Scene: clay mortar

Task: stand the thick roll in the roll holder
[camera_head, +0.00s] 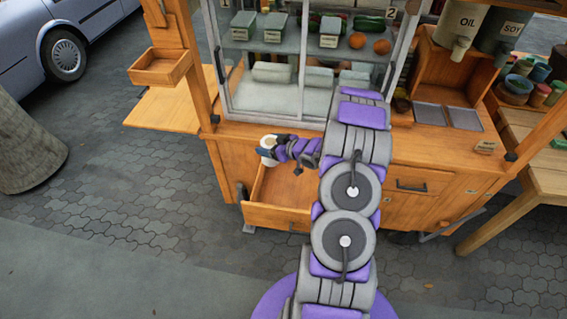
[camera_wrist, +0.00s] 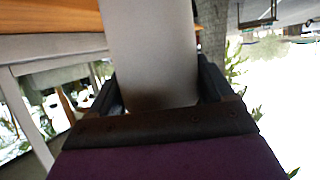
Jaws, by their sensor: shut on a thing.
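A pale, thick roll (camera_wrist: 150,45) is between the two dark fingers of my gripper (camera_wrist: 160,88) in the wrist view. Its far end runs out of the top of that view. In the head view, my gripper (camera_head: 268,151) is shut on the roll, which shows only as a small whitish piece (camera_head: 266,142). The gripper is over the left part of an open drawer in the cart's front. A small open-topped wooden box (camera_head: 160,68) is fixed to the cart's left post. I cannot tell whether it is the roll holder.
The open drawer (camera_head: 278,217) juts from the wooden cart. A flat side shelf (camera_head: 170,108) lies below the box. A glass case (camera_head: 275,95) with food and tubs stands on top. Sauce containers (camera_head: 460,28) are at right.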

